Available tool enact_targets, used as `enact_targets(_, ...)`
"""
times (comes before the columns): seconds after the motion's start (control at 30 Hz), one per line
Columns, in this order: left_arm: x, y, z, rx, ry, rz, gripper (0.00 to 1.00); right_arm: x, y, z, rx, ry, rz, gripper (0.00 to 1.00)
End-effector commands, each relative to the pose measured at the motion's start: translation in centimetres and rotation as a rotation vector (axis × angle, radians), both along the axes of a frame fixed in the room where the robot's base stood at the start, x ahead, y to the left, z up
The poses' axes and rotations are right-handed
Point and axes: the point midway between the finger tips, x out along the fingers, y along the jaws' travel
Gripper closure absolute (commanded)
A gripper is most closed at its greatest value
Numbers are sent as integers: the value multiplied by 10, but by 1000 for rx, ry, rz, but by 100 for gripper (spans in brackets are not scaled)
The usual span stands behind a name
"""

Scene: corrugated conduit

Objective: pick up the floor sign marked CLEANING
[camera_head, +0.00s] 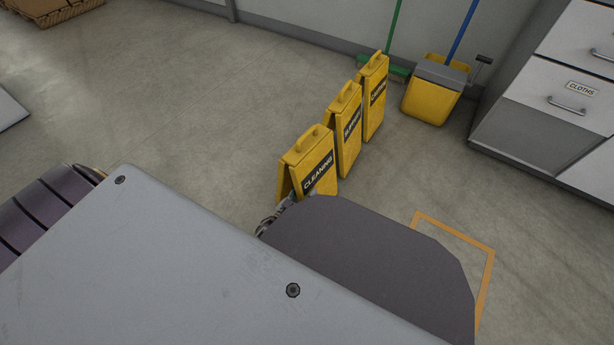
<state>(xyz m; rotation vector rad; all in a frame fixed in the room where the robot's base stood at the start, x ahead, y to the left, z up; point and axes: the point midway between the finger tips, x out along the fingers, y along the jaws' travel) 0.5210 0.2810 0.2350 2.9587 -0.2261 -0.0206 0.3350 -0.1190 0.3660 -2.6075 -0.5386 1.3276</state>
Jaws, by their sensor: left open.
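The yellow floor sign marked CLEANING (305,160) stands upright, nearest in a row of three folded yellow signs. It has a handle on top and a dark label on its right-hand face. Its lower front part is hidden behind my arm. My left gripper (273,214) shows only as a small metallic piece at the sign's lower front, mostly covered by my arm; it is open. I cannot tell whether it touches the sign. My right gripper is not in view.
Two more yellow signs, a middle one (345,127) and a far one (374,98), stand close behind. A yellow mop bucket (432,105), a green broom (391,65) and a drawer cabinet (545,130) are beyond. An orange floor outline (487,275) lies at right. Floor at left is mostly clear.

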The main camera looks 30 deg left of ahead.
Motion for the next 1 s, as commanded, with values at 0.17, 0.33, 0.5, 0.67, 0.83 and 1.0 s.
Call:
enact_targets(0.17, 18, -2, -1, 0, -1, 0, 48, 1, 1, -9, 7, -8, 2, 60)
enact_targets(0.33, 28, -4, 0, 0, -1, 0, 48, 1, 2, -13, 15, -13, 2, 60)
enact_targets(0.5, 30, -4, 0, 0, 0, 0, 48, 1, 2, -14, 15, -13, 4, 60)
enact_targets(0.67, 30, -4, 0, 0, 0, 0, 48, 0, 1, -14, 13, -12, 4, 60)
enact_targets(0.83, 30, -4, 0, 0, 0, 0, 48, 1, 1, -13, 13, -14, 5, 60)
enact_targets(1.0, 30, -4, 0, 0, 0, 0, 65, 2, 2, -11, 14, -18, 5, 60)
